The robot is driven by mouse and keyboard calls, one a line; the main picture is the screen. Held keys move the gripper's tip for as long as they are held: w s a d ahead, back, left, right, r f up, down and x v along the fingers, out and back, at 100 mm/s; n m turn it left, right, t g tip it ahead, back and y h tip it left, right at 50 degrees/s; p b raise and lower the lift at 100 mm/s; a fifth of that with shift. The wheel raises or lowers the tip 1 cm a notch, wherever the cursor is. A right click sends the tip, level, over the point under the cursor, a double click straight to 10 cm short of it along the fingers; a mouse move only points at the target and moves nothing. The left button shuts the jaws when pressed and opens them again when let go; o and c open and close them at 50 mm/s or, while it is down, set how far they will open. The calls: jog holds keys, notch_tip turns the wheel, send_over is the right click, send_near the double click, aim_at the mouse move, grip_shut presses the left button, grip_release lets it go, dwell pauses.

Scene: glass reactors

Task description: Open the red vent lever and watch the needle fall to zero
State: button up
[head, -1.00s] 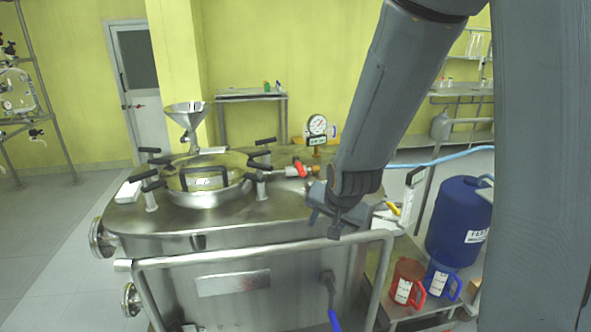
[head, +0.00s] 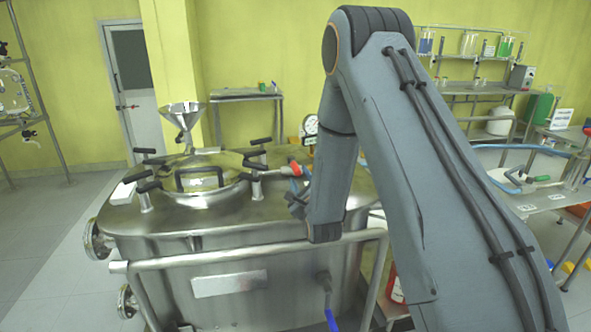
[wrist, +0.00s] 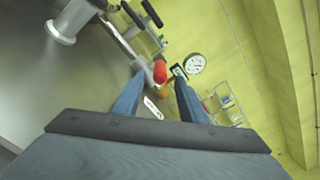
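The red vent lever (head: 297,168) is on a short pipe fitting at the right of the steel reactor's lid, and it also shows in the wrist view (wrist: 160,71). My gripper (head: 296,186) is just in front of it, pointing toward it. In the wrist view my two blue fingers (wrist: 160,82) are apart, with the lever between their tips as seen from there. I cannot tell how far it lies beyond them. The white round gauge (head: 310,124) is partly hidden by my arm. It is clear in the wrist view (wrist: 195,64), but its reading is too small to tell.
The steel reactor (head: 230,225) has a front rail (head: 250,250) below my arm. A funnel (head: 182,115) and black clamp handles (head: 200,178) stand on the lid at left. A bench with a blue hose (head: 535,148) is at right. Floor at left is clear.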

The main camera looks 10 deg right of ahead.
aim_at(295, 168)
jog(key=w+p, duration=0.1)
jog(key=w, duration=0.6)
jog(key=shift+w, duration=0.3)
grip_shut()
